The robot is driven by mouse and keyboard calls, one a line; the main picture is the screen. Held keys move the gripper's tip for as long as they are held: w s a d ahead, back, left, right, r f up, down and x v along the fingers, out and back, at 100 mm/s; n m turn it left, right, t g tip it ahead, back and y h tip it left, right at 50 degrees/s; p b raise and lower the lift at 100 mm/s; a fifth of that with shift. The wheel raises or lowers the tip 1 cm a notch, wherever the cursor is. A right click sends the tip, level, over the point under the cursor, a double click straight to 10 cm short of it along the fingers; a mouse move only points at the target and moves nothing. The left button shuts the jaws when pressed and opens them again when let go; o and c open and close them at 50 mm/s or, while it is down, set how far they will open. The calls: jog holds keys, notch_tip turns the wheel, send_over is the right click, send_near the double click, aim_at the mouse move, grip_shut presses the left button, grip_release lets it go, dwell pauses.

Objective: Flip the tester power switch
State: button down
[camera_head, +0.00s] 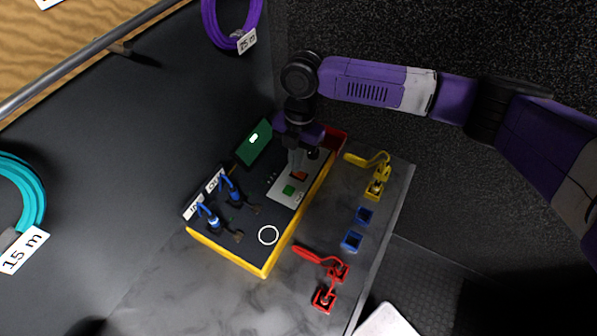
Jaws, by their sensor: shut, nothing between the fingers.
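The tester (225,255) is a black box with a yellow rim standing on a grey bench. A light panel (282,193) on its top carries a green button (289,190) and a red-orange part (299,175), possibly the power switch. The tester's screen (253,143) stands at its back edge, green with a small white mark. My gripper (295,168) points down over the panel, shut and empty, its tips close to the red-orange part. I cannot tell whether they touch. My gripper and wrist hide the panel's far end.
Two blue-booted cables (232,191) plug into the tester's left end. Purple (232,30) and teal (22,190) coils hang on the wall.

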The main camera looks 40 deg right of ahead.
jog(key=shift+f, duration=0.3)
jog(key=shift+r+p, duration=2.6)
jog(key=shift+r, duration=0.95)
